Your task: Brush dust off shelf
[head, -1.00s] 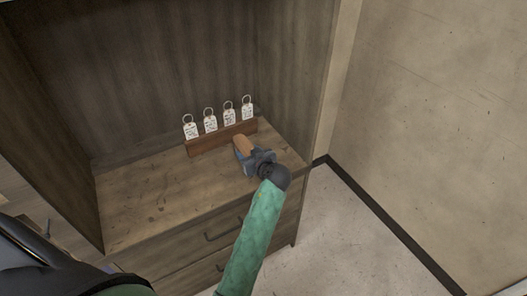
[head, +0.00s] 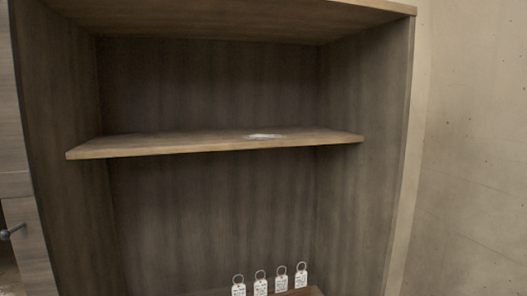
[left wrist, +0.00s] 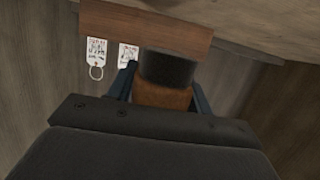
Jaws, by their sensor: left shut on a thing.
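The shelf board (head: 190,145) spans the wooden cabinet at mid-height in the head view. A pale patch of dust (head: 265,136) lies on its top, right of the middle. In the left wrist view my left gripper (left wrist: 163,82) is shut on a brush (left wrist: 160,97) with an orange-brown body and a black end (left wrist: 168,68). The brush is below the shelf board, close to the tag rack. Neither gripper shows in the head view now, and my right gripper is in no current view.
Several white key tags (head: 260,286) with rings stand in a brown wooden rack (left wrist: 150,27) low in the cabinet. The cabinet's right side wall (head: 365,180) and top panel (head: 250,15) bound the space. The compartment above the shelf board looks otherwise empty.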

